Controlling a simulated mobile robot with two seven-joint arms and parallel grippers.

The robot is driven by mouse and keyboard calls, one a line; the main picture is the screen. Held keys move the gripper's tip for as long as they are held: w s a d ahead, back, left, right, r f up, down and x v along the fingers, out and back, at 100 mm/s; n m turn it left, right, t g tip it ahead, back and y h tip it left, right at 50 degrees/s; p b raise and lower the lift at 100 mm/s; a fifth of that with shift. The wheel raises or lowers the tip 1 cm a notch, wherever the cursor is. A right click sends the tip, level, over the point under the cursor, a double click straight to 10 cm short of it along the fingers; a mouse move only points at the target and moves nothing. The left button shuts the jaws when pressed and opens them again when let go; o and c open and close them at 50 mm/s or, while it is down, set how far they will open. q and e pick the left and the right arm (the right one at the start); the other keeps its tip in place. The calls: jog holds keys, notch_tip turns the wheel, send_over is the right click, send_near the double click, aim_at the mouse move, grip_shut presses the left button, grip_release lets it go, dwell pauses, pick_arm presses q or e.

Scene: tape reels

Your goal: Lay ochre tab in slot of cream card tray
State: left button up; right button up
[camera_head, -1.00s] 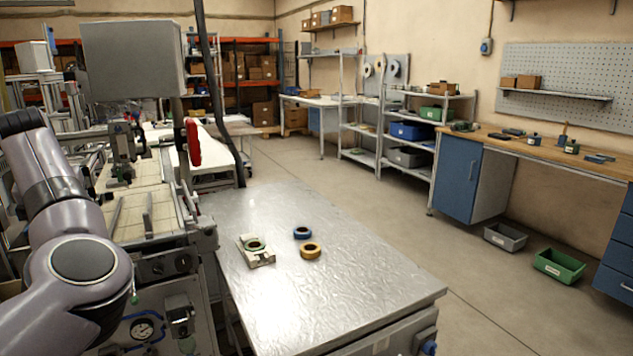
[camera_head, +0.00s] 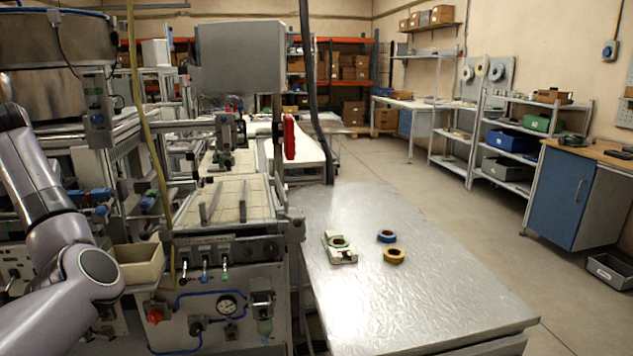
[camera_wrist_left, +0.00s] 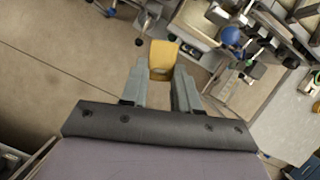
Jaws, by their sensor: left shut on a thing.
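My left gripper (camera_wrist_left: 160,84) is shut on the ochre tab (camera_wrist_left: 162,56), which sticks out past its fingertips in the left wrist view, over bare floor. In the head view only my left arm shows; its gripper and the tab are out of sight. A larger open cream box (camera_head: 140,268) stands at the left by the machine; I cannot tell for certain which is the card tray. My right gripper is not in view.
A blue reel (camera_head: 386,236) and an ochre reel (camera_head: 394,256) lie right of the small tray on the metal table (camera_head: 430,300). The table's front is clear. A machine with gauges and hoses (camera_head: 225,300) stands directly left of the table.

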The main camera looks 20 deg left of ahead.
pick_arm(q)
notch_tip(320, 180, down, 14)
jog(key=w+d+f+m+t+h, duration=0.15)
jog(key=m+h, duration=0.35)
jog(key=m, duration=0.8)
jog(key=w+d+f+m+g+h, duration=0.2)
jog(key=d+f+m, duration=0.5)
jog(key=d+m, duration=0.25)
jog(key=s+d+r+m+g+y, duration=0.1)
jog(key=s+d+r+m+g, duration=0.1)
jog(key=d+m, duration=0.9)
jog(key=s+d+r+m+g+y, duration=0.1)
jog(key=d+r+m+g+y, duration=0.1)
jog(key=d+m, duration=1)
jog(key=d+r+g, duration=0.1)
jog(key=d+g, duration=0.1)
jog(key=d, duration=0.9)
jog(key=shift+s+d+r+g+y, duration=0.15)
jog(key=shift+s+r+g+y, duration=0.05)
jog(key=shift+s+g+y, duration=0.15)
